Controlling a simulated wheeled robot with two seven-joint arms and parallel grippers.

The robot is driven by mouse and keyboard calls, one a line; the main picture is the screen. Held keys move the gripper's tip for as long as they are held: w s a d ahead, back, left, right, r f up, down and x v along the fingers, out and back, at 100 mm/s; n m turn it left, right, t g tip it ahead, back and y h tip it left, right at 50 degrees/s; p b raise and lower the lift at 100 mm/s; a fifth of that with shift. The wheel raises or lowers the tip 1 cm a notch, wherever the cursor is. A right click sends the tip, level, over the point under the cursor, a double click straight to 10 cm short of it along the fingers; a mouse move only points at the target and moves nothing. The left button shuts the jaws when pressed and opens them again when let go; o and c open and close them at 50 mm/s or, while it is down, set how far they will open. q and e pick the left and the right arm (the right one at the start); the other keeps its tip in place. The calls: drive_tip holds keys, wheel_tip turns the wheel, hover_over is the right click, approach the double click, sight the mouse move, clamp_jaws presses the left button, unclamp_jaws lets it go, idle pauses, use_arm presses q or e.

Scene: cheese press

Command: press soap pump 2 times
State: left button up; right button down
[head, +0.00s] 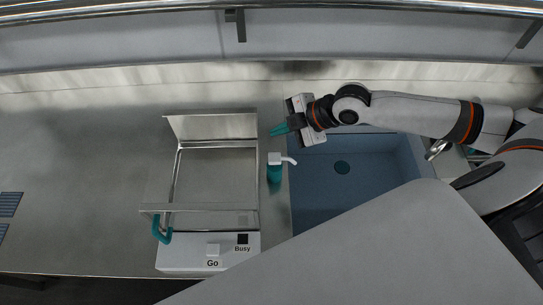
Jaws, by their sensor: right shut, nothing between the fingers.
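The soap pump (275,172) is a teal bottle with a white pump head and a spout pointing right. It stands upright on the steel counter, between the press machine and the sink. My right gripper (272,131) has teal fingertips and is shut and empty. In the head view it shows just behind the pump head, with a visible gap between them, and its fingers point left. How high the fingers are above the counter is hard to tell. My left gripper is not in view.
A white press machine (168,262) with Go and Busy labels and a teal handle (160,232) stands left of the pump. A blue sink (340,190) with a drain lies to the right.

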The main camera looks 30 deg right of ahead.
idle(0.3)
drive_tip(key=b, duration=0.7)
approach(274, 158)
drive_tip(key=w+a, duration=0.1)
drive_tip(key=w+a+f, duration=0.2)
drive_tip(key=w+a, duration=0.1)
drive_tip(key=shift+f, duration=0.5)
drive_tip(key=shift+f, duration=0.15)
idle(0.9)
drive_tip(key=shift+f, duration=0.25)
drive_tip(key=shift+f+b, duration=0.65)
drive_tip(key=shift+f, duration=0.2)
idle(0.8)
idle(0.4)
drive_tip(key=shift+r+p, duration=1.2)
drive_tip(key=shift+r, duration=0.05)
